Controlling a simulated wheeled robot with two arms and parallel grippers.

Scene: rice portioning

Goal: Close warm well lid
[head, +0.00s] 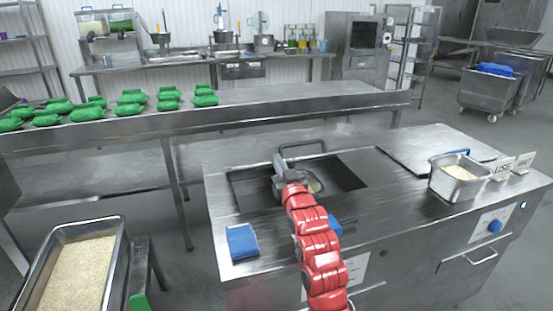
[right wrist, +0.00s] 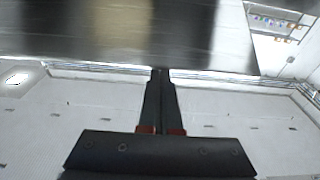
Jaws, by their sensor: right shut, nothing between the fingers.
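The warm well shows as a dark rectangular opening (head: 345,176) in the steel counter. A loop handle (head: 302,146) stands at its back edge; whether it belongs to the lid I cannot tell. My right gripper (head: 279,161), on the red arm, is over the opening, left of the handle; it is shut and empty. In the right wrist view its fingers (right wrist: 159,72) reach the edge of a shiny metal surface (right wrist: 130,30), which may be the lid; contact is unclear. My arm hides part of the well. My left gripper is out of view.
A flat metal plate (head: 425,146) and a rice pan (head: 461,187) are on the counter's right side. A blue cloth (head: 242,241) lies at its front left. A rice tub (head: 116,244) stands at left; green bags (head: 131,97) lie on the table behind.

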